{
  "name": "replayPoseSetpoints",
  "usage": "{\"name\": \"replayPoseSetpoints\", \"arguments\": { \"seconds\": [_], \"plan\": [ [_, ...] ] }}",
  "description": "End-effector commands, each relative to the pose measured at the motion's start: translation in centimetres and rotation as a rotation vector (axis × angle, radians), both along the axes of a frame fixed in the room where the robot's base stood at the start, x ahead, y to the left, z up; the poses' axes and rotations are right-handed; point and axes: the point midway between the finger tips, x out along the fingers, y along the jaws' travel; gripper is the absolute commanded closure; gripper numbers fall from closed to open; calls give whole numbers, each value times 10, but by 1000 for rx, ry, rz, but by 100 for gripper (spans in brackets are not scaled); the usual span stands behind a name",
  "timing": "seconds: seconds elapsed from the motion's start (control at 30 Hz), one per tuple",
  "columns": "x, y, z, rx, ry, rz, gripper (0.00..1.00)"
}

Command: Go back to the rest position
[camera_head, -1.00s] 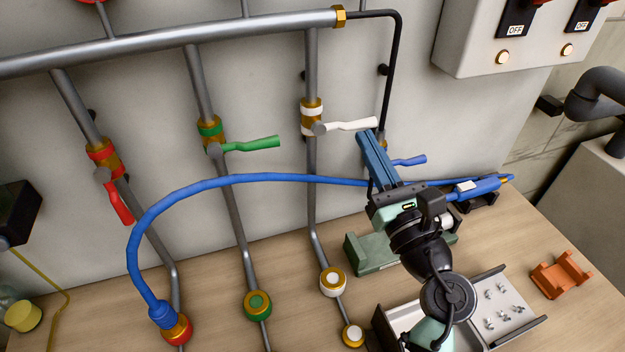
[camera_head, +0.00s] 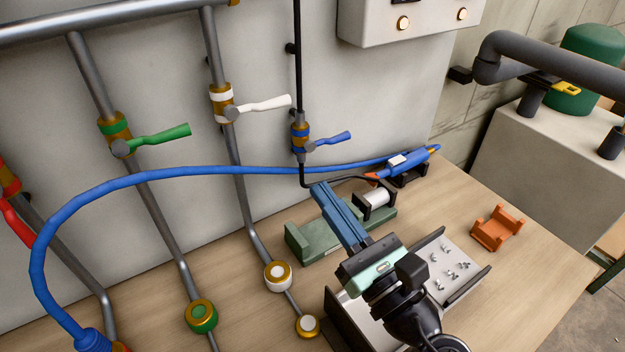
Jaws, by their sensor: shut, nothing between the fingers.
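My gripper (camera_head: 320,187) is in the lower middle of the head view, its blue fingers together with nothing between them. It points up and left in the picture, over the green fixture (camera_head: 313,240) on the bench and beside the metal tray (camera_head: 466,287). My arm's dark wrist hides part of that tray. The blue-handled valve (camera_head: 325,141) is on the wall pipe above my gripper, apart from it.
A blue hose (camera_head: 190,170) arches from the lower left to a blue tool (camera_head: 410,161) in a black cradle. An orange bracket (camera_head: 497,228) sits at the right. White-handled (camera_head: 255,106) and green-handled (camera_head: 155,138) valves stick out from the wall. Bare bench lies around the bracket.

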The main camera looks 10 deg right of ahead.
Motion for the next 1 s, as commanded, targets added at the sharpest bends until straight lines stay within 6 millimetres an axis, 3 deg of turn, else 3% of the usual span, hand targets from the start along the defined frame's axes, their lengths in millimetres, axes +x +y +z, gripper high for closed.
{"name": "replayPoseSetpoints", "arguments": {
  "seconds": [0.67,0.77,0.87,1.0],
  "plan": [
    [-5,-1,5,13,-12,3,100],
    [-4,1,36,89,-71,13,100],
    [-7,4,95,258,-183,49,100],
    [-27,6,203,654,-372,202,100]
  ]
}}
